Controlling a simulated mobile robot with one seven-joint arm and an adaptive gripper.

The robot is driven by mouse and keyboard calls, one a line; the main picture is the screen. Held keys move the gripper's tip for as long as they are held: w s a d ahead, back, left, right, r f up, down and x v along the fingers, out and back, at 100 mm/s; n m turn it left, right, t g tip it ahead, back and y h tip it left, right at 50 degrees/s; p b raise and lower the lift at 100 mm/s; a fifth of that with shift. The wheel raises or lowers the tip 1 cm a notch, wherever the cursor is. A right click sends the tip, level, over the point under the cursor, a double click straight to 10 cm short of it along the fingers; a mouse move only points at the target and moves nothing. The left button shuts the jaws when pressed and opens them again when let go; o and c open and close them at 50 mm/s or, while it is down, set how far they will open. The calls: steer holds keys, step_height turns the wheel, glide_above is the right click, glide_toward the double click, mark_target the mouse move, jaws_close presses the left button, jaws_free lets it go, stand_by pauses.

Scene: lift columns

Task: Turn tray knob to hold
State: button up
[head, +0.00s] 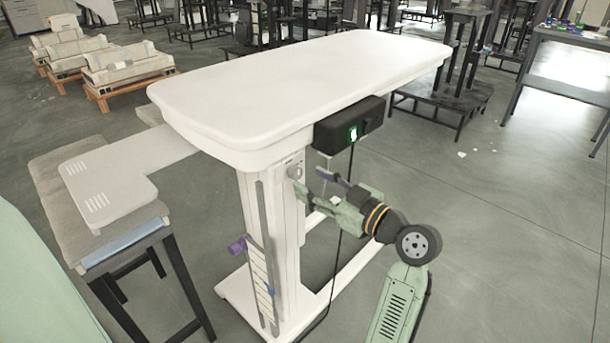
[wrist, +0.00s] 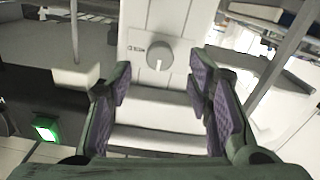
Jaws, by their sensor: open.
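The knob (wrist: 160,55) is a round grey-white dial with a pale pointer line, on the white column face in the wrist view. Small dark marks, too small to read, are printed to its left. In the head view the knob (head: 297,172) shows on the upper column, just under the tabletop. My gripper (wrist: 163,88) is open, with its purple-padded fingers spread to either side below the knob in the wrist view. In the head view my gripper (head: 311,186) points at the column from the right, close to the knob. I cannot tell whether a finger touches it.
The white tabletop (head: 300,85) overhangs the column (head: 270,215). A black control box (head: 350,122) with a lit green switch (wrist: 46,128) hangs under its edge, with a black cable hanging down. A grey padded bench (head: 75,215) stands at left. Open floor lies at right.

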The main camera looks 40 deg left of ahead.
mark_target(299, 175)
steer(key=shift+w+a, duration=0.15)
steer(key=shift+a, duration=1.45)
jaws_close()
